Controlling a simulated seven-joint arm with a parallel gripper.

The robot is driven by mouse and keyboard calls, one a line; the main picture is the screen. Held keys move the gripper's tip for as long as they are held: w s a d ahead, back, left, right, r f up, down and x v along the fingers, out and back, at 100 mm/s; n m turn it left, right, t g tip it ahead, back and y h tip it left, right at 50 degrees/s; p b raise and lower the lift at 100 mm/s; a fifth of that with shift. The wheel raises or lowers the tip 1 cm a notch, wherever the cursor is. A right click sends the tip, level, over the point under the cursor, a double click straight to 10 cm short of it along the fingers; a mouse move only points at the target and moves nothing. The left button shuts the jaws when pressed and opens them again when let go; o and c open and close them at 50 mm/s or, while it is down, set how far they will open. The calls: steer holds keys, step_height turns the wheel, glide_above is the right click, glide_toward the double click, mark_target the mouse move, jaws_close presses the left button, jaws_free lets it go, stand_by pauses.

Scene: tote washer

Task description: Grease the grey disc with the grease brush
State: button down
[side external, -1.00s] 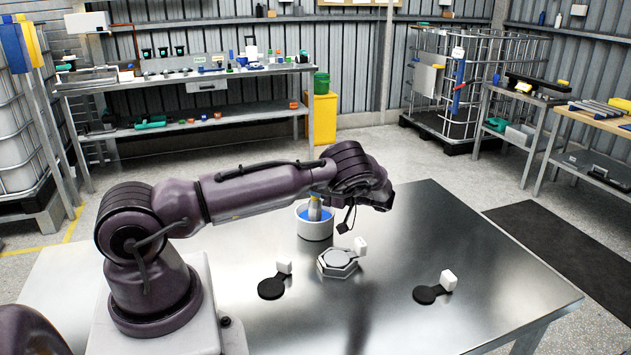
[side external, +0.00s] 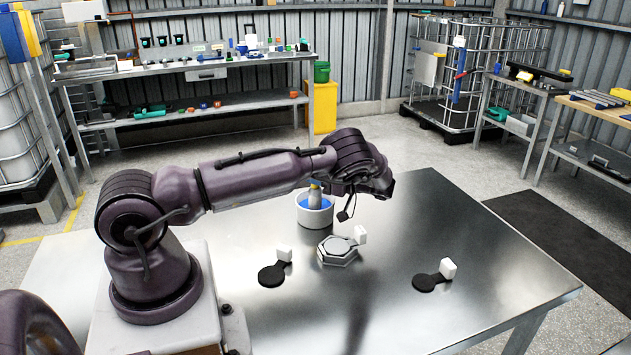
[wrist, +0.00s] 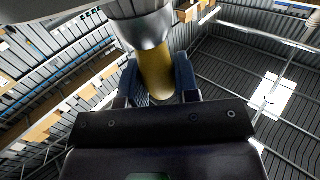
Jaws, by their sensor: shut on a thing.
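The grease brush has a yellow handle (wrist: 157,75) and a grey collar, seen close up in the wrist view. My gripper (wrist: 158,85) is shut on the handle, with a blue finger on each side. In the side view the brush (side external: 315,197) is upright at a white pot (side external: 315,218) with blue contents, its lower end hidden in the pot. My gripper there is mostly hidden by my wrist. The grey disc (side external: 337,244), with a white block (side external: 360,235) at its tab, lies on a hexagonal grey base (side external: 338,259) in front of the pot.
Two black discs with white blocks lie on the metal table (side external: 480,235), one at left (side external: 271,276) and one at right (side external: 427,284). A workbench (side external: 180,70) and a wire cage (side external: 450,75) stand in the background.

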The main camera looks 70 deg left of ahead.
stand_by(0.3)
steer(key=shift+r, duration=4.85)
steer(key=w+d, duration=0.1)
steer(key=d, duration=1.5)
steer(key=shift+w+d+r, duration=0.15)
steer(key=shift+w+r, duration=0.05)
steer(key=shift+r, duration=0.05)
